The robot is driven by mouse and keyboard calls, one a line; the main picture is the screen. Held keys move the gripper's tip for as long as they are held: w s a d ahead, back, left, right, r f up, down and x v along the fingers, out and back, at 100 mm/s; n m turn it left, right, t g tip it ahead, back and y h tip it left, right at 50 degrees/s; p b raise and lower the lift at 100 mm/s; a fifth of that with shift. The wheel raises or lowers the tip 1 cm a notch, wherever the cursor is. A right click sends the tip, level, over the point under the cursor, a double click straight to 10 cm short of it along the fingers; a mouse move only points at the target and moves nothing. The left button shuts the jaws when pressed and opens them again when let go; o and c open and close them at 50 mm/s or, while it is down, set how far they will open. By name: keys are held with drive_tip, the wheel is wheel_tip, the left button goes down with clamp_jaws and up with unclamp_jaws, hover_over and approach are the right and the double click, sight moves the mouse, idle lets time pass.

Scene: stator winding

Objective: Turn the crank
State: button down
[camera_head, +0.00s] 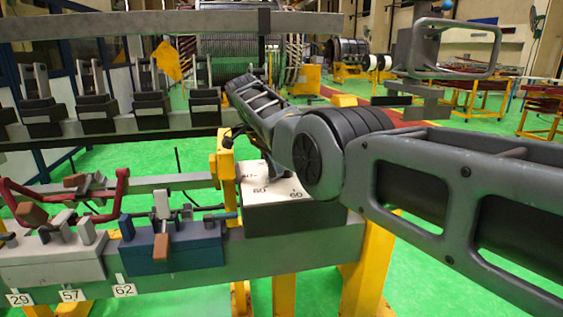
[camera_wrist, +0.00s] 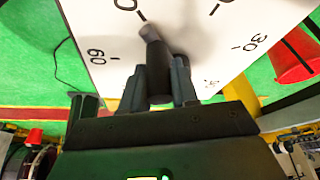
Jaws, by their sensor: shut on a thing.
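The crank (camera_wrist: 152,48) shows in the wrist view as a dark grey handle standing over a white dial plate (camera_wrist: 112,62) with black ticks and numbers, among them 60 and 30. My gripper (camera_wrist: 158,82) is shut on the handle, one finger on each side of it. The handle's top end sticks out past the fingertips. In the head view the dial plate (camera_head: 262,191) lies on top of a dark grey box (camera_head: 290,219) on the bench beam. There my own arm hides most of the crank and gripper.
A higher rail (camera_head: 180,128) with several dark holders runs behind. A red bucket (camera_wrist: 293,60) shows at right in the wrist view. The floor is green.

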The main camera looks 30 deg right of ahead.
drive_tip(key=c, duration=0.9)
unclamp_jaws()
drive_tip(key=shift+d, duration=0.1)
drive_tip(key=shift+v, duration=3.9)
